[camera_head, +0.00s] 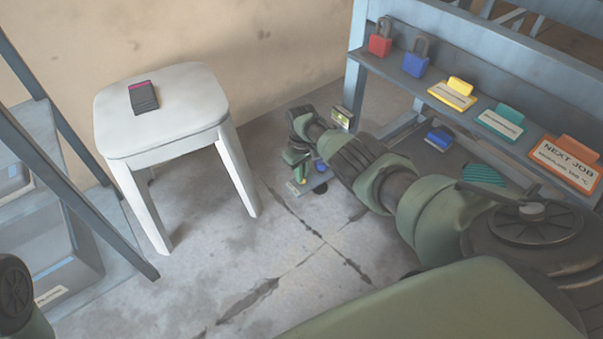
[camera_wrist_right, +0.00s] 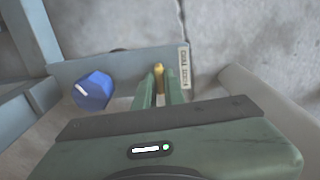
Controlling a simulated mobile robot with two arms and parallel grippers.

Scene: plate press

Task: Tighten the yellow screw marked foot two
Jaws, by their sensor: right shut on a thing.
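The yellow screw (camera_wrist_right: 159,72) shows in the right wrist view between the tips of my right gripper's fingers. A small pale label (camera_wrist_right: 184,68) with dark sideways lettering stands just right of it; I cannot read it surely. My right gripper (camera_wrist_right: 159,86) is shut on the screw, its two green fingers on either side of it. In the head view my right gripper (camera_head: 298,180) points down near the floor, small and partly hidden by its own wrist. The screw is not clear there. My left gripper is out of view.
A blue knob (camera_wrist_right: 93,90) with a white mark sits left of the fingers on a grey-blue frame (camera_wrist_right: 120,66). A white stool (camera_head: 160,135) holds a dark device (camera_head: 144,97). A shelf (camera_head: 400,78) with padlocks and coloured tags stands at right.

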